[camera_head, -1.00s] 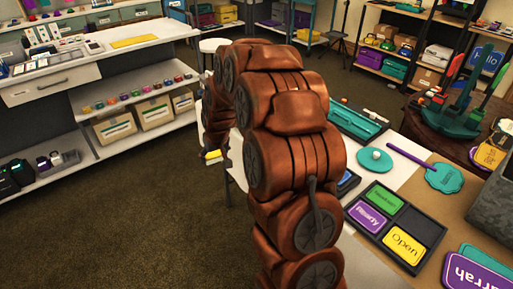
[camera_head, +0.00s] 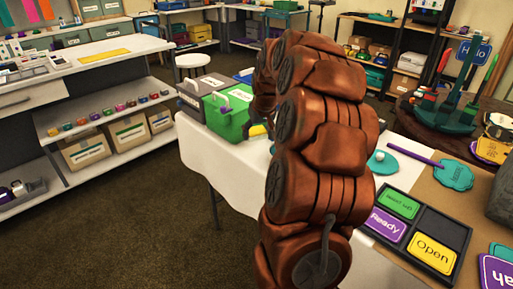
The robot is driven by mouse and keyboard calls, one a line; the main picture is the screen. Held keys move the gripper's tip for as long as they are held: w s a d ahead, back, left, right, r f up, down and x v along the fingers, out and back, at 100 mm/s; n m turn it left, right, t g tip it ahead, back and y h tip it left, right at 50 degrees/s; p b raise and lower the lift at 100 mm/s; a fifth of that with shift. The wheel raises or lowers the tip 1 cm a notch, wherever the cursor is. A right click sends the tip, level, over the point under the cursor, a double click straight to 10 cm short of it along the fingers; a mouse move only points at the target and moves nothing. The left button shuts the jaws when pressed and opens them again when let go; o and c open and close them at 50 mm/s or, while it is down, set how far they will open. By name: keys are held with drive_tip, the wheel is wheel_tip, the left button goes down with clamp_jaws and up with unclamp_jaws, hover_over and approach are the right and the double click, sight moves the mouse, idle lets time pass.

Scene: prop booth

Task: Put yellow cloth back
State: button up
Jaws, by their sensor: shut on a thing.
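The yellow cloth (camera_head: 257,130) shows as a small yellow patch beneath my gripper (camera_head: 262,112), just right of a green box. My gripper is mostly hidden behind my own copper-coloured arm, and its fingers do not show clearly. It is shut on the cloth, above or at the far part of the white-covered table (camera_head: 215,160). I cannot tell whether the cloth touches the table. A flat yellow rectangle (camera_head: 105,56) lies on the white counter at the left.
The green box (camera_head: 232,112) and a grey box (camera_head: 202,88) stand at the table's far left. A dark sign tray (camera_head: 455,228) is at the right. A white stool (camera_head: 192,61) stands behind. Shelves with cartons (camera_head: 85,150) line the left. Carpet is clear between.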

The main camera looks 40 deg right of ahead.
sight(257, 153)
drive_tip(key=shift+f, duration=2.8)
drive_tip(key=shift+f, duration=0.1)
drive_tip(key=o, duration=1.1)
